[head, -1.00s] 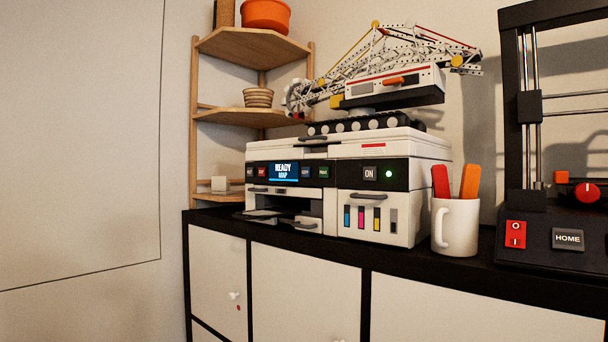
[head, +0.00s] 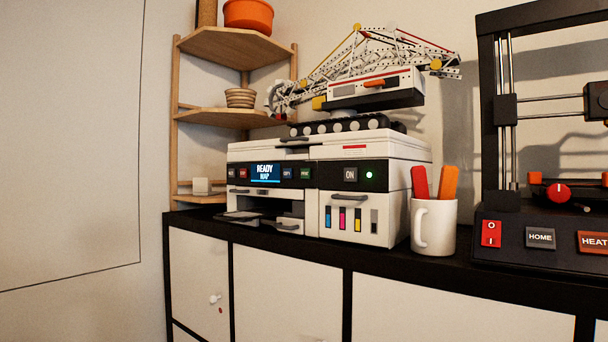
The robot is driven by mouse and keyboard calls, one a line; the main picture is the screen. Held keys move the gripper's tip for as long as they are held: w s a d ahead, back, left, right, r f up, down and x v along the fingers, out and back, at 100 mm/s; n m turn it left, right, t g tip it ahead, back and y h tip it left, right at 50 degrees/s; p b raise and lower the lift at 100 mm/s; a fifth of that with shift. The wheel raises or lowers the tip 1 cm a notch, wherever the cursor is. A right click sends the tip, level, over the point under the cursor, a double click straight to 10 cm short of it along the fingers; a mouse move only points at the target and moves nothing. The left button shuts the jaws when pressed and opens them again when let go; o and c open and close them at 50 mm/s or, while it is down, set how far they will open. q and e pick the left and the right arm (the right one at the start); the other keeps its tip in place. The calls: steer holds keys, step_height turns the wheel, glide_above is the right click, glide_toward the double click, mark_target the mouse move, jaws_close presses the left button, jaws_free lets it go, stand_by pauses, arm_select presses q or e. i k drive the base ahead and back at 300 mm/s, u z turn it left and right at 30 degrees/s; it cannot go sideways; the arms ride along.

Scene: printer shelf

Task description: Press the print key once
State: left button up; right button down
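A white and black printer (head: 325,187) stands on the black-topped cabinet. Its lit screen (head: 265,173) reads "READY" with a second line that looks like "MAP". A green key (head: 305,174), probably the print key, is right of the screen beside a blue key (head: 287,174); their labels are too small to read surely. A red key (head: 243,173) and a dark key are left of the screen. A grey ON key (head: 350,175) and a green light (head: 369,176) sit further right. Neither of my grippers is in view.
A white mug (head: 433,226) with red and orange sticks stands right of the printer. A 3D printer (head: 540,238) with several keys is at the far right. A toy crane (head: 370,90) stands on the printer. A wooden corner shelf (head: 235,50) is behind left.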

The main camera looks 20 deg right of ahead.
mark_target(305, 172)
steer(key=u, duration=1.45)
steer(key=k, duration=0.7)
steer(key=z, duration=0.9)
